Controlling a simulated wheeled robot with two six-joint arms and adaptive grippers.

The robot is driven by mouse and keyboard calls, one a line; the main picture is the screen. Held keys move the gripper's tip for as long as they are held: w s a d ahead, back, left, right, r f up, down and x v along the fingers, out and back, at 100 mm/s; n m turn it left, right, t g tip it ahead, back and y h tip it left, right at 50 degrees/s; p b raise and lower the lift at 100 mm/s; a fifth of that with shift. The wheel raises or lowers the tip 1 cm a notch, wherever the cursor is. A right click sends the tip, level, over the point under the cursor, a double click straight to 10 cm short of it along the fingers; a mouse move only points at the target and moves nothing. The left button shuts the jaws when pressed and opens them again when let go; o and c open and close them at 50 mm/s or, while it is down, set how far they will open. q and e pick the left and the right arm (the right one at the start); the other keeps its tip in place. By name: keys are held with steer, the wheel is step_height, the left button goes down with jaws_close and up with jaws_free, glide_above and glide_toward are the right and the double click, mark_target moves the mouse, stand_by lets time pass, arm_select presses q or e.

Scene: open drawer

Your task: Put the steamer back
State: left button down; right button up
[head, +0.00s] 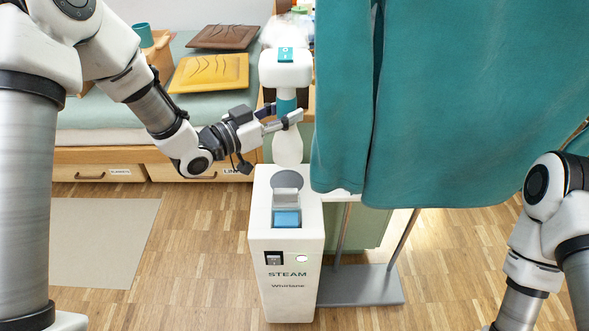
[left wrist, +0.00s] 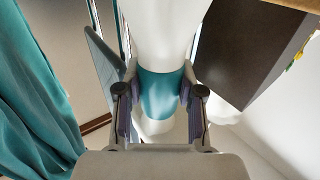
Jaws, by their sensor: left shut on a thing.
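The steamer (head: 287,70) is white with a teal band around its grip and a teal patch on its head. My left gripper (head: 283,114) is shut around the teal band and holds the steamer upright. In the left wrist view, the fingers (left wrist: 162,97) press on both sides of the band (left wrist: 160,84). The steamer's rounded lower end is just above or at the grey round spot on top of the white steamer station (head: 285,250), marked STEAM. I cannot tell whether they touch. My right gripper is outside the head view; only part of that arm shows.
A teal curtain-like cloth (head: 450,90) hangs close to the steamer's right. A grey stand base (head: 360,285) is on the floor beside the station. Behind are a padded bench (head: 130,130) with yellow (head: 208,73) and brown (head: 222,37) pieces. A beige mat (head: 100,240) lies left.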

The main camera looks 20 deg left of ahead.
mark_target(280, 143)
arm_select(q)
step_height(280, 143, down, 7)
steer(key=shift+f+b, duration=0.2)
steer(key=shift+b, duration=0.7)
steer(key=shift+f, duration=0.2)
steer(key=c, duration=0.7)
jaws_free()
steer(key=shift+s+a+r, duration=0.1)
steer(key=shift+r, duration=0.1)
steer(key=shift+p+v, duration=1.55)
steer(key=shift+v, duration=4.35)
